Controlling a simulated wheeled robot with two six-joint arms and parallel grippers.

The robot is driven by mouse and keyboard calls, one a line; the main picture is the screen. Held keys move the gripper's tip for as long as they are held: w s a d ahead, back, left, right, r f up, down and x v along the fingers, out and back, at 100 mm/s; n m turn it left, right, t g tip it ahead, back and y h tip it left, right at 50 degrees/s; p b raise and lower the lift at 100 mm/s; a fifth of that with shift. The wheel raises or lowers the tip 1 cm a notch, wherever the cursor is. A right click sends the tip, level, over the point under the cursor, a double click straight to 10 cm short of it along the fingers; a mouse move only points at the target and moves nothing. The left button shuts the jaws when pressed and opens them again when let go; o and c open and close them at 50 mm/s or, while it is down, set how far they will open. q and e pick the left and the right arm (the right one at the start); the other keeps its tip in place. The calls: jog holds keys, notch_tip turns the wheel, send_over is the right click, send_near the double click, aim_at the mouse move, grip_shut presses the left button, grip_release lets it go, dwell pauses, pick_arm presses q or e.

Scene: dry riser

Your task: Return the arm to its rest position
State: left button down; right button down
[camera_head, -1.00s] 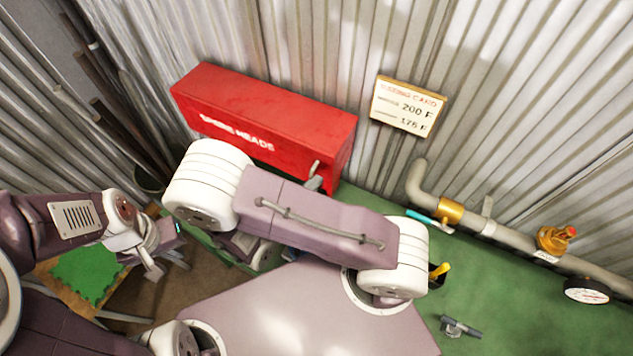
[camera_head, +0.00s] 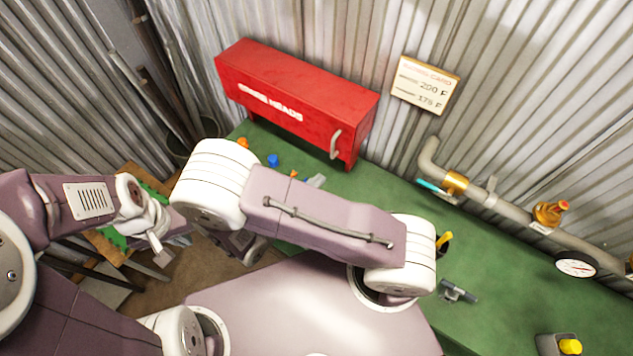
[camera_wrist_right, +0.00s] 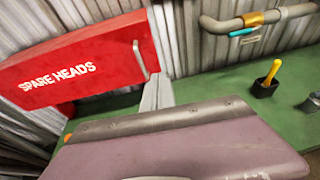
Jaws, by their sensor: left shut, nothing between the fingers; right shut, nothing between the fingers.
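My right arm (camera_head: 320,220) is folded across the middle of the head view. Its gripper (camera_head: 316,181) is mostly hidden behind the arm; only a grey tip shows, in front of the green bench. The right wrist view shows the shut grey fingers (camera_wrist_right: 157,93), empty, in front of the red cabinet. My left gripper (camera_head: 160,250) is shut and empty at the left of the head view, near the small wooden table.
A red SPARE HEADS cabinet (camera_head: 290,100) stands on the green bench (camera_head: 390,190). Orange (camera_head: 243,142) and blue (camera_head: 273,160) pieces lie beside it. A pipe with a brass valve (camera_head: 549,213) and a gauge (camera_head: 576,264) runs along the right. A rating card (camera_head: 425,85) hangs above.

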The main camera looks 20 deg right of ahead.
jog(key=d+m+g+b, duration=0.5)
jog(key=d+m+b, duration=0.1)
jog(key=d+m, duration=0.15)
jog(key=s+d+f+m+g+y+b, duration=0.3)
jog(key=s+d+f+m+g+y, duration=0.15)
jog(key=s+m, duration=0.2)
jog(key=w+a+f+m+t+y+b, duration=0.2)
jog(key=a+m+t+y, duration=0.1)
jog(key=a+m+y, duration=0.5)
jog(key=shift+w+a+f+m, duration=0.25)
jog(key=shift+a+m, duration=0.4)
jog(key=shift+m, duration=0.65)
